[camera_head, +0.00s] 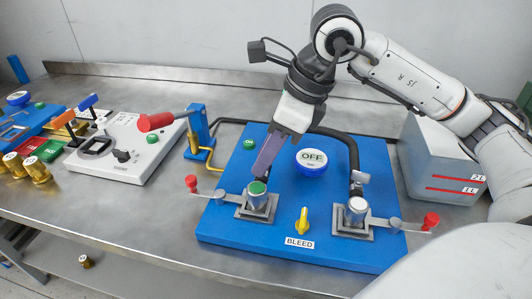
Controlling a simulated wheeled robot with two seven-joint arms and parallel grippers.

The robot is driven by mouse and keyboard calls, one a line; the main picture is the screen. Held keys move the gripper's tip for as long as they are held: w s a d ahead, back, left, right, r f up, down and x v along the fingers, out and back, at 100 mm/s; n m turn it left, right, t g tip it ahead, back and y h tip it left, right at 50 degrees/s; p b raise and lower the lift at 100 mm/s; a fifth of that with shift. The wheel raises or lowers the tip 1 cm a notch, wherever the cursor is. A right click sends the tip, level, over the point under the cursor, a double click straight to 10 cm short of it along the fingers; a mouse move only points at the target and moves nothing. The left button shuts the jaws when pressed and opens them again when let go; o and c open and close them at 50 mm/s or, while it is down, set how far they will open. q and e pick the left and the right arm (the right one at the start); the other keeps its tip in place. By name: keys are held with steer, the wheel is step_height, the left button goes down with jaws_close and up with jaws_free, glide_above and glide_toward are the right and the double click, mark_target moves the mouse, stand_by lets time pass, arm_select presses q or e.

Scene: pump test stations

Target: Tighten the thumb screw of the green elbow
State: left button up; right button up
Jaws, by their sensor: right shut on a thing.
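The green elbow (258,188) is a silver fitting with a green top, seated in a square metal base at the left of the blue board. My right gripper (261,172) reaches down from above, its fingers just behind and above the green top. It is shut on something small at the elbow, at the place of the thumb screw. The fingers hide the screw itself. My left gripper is not in view.
A matching white-topped fitting (357,204) with a black hose stands at the right of the blue board (280,246). Between them are a round OFF button (312,157) and a yellow BLEED knob (302,222). Red-knobbed levers (431,220) stick out at both sides. A grey box (436,165) stands right.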

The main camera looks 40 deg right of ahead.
steer(key=o, duration=1.1)
steer(key=shift+c, duration=0.2)
steer(key=shift+r, duration=0.1)
steer(key=v, duration=1)
steer(key=shift+p, duration=0.4)
